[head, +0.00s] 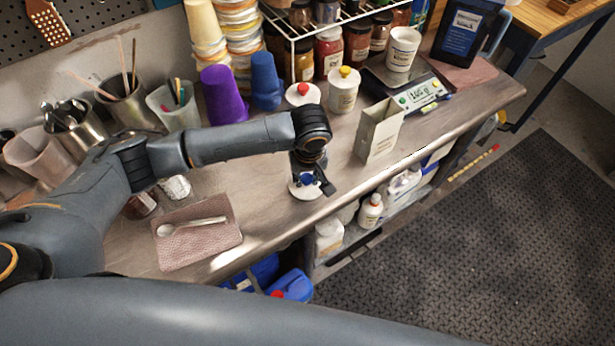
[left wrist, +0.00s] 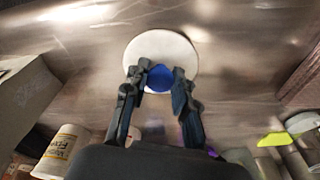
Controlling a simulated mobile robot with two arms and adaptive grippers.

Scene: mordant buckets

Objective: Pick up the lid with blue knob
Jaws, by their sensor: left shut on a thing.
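The lid with blue knob is a round white disc (head: 300,193) near the front edge of the steel bench in the head view. It also shows in the left wrist view (left wrist: 183,46), with its blue knob (left wrist: 160,78) between my fingers. My left gripper (head: 311,181) points down over the lid and is shut on the knob. In the left wrist view the fingertips (left wrist: 160,74) are on either side of the knob. The gripper hides part of the lid in the head view. I cannot tell whether the lid touches the bench. My right gripper is not in view.
A beige open box (head: 380,131) stands to the right of the lid. Behind are a white pot with a yellow knob (head: 344,92), a red-knobbed white lid (head: 302,94) and a scale (head: 415,92). A spoon (head: 190,226) lies on a cloth (head: 205,249) at left.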

